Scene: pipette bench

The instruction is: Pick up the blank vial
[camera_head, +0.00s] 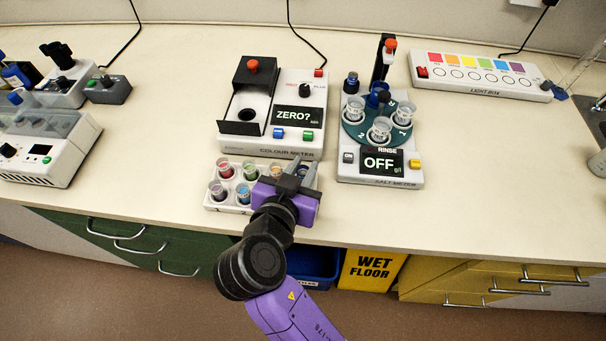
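A white vial rack (211,206) stands on the bench in front of the colour meter. It holds small vials, among them a red one (225,170), a green one (250,173), a blue one (243,194) and an orange one (276,171). My gripper (303,169) is over the rack's right end, its two grey fingers a little apart and pointing away from me. The gripper and its purple body hide that end of the rack. I cannot pick out the blank vial, nor tell whether a vial stands between the fingers.
The colour meter (262,147), its lid raised and display reading "ZERO?", is just behind the rack. The salt meter (380,172), showing "OFF", stands to the right. A light box (480,88) is at the back right. White instruments fill the far left. The right front bench is clear.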

